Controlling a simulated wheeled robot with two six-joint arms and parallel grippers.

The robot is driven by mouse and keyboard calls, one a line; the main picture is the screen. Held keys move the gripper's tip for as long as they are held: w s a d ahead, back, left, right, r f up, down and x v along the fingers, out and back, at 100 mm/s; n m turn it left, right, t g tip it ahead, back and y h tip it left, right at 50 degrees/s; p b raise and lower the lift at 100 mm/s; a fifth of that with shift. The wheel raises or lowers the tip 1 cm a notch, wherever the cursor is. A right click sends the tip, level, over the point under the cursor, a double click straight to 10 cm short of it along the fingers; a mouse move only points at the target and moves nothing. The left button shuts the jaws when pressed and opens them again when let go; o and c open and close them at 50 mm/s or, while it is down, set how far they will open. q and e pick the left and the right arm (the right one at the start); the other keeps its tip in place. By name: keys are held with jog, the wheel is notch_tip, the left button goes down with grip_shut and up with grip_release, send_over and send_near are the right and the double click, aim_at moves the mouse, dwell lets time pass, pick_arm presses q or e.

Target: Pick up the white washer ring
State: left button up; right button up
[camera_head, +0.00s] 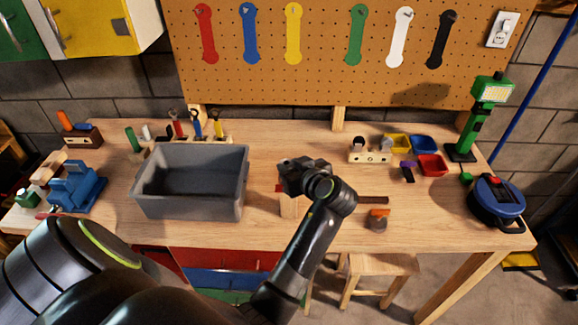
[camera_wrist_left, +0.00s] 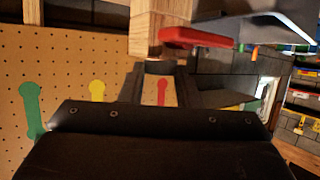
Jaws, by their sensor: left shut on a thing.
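My left gripper (camera_head: 290,186) is over the middle of the bench, right of the grey bin. It is shut on a pale wooden block (camera_head: 292,206), which extends below the jaws; a red piece sticks out beside it. The left wrist view shows the wooden block (camera_wrist_left: 160,25) at the fingers and the red piece (camera_wrist_left: 197,37) next to it. I cannot clearly make out the white washer ring. Small round pieces stand on a wooden rack (camera_head: 370,157) at the back right, too small to tell apart. My right gripper is not in view.
A grey bin (camera_head: 190,208) stands left of the gripper. A blue vise (camera_head: 75,188) is at the far left. An orange-topped grey piece (camera_head: 378,220) and a dark brown bar (camera_head: 373,200) lie to the right. Small trays (camera_head: 431,166) and a blue round reel (camera_head: 497,204) are farther right.

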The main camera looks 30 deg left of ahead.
pick_arm(q)
jog(key=shift+r, duration=0.15)
notch_tip(320, 180, up, 9)
jog(key=b, duration=0.3)
jog(key=f+b, duration=0.4)
jog(key=f, duration=0.1)
jog(key=d+f+b, duration=0.1)
jog(key=f+b, duration=0.1)
jog(key=f, duration=0.1)
jog(key=shift+f+b, duration=0.15)
jog(key=shift+b, duration=0.2)
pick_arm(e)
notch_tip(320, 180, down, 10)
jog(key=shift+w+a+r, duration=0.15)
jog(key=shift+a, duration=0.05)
pick_arm(q)
jog(key=shift+f, duration=0.25)
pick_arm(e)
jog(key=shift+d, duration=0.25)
pick_arm(q)
jog(key=shift+f+b, duration=0.3)
jog(key=shift+b, duration=0.05)
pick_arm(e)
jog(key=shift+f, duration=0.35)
pick_arm(q)
jog(key=o, duration=1)
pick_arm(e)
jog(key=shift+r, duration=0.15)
